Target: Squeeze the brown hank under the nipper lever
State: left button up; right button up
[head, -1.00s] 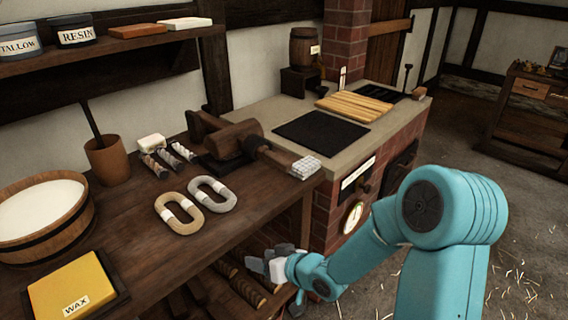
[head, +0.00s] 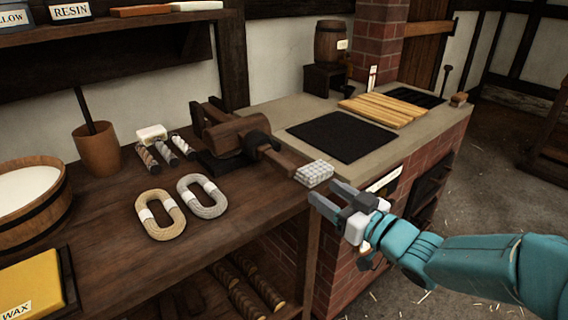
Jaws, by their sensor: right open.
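The nipper (head: 226,142) is a dark wooden block on the bench, with its lever (head: 279,158) reaching toward the right. The lever ends in a pale checkered grip (head: 315,174). A tan-brown hank (head: 160,232) with a white band lies flat on the bench in front of the nipper, apart from it. A grey hank (head: 203,211) lies beside it. I cannot tell whether anything is between the nipper's jaws. My right gripper (head: 325,191) is open and empty, fingertips just in front of and below the checkered grip. My left gripper is out of view.
A brick stove (head: 355,220) with a dark plate (head: 342,136) and wooden slats (head: 382,112) stands right of the bench. Short rope samples (head: 163,152), a brown pot (head: 98,150), a tub (head: 58,207) and a wax block (head: 30,284) are on the bench.

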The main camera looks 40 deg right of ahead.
aim_at(279, 163)
jog(key=w, duration=0.5)
jog(key=w+a, duration=0.1)
jog(key=w, duration=1)
jog(key=shift+a+b, duration=0.3)
jog(key=shift+a, duration=0.05)
grip_shut()
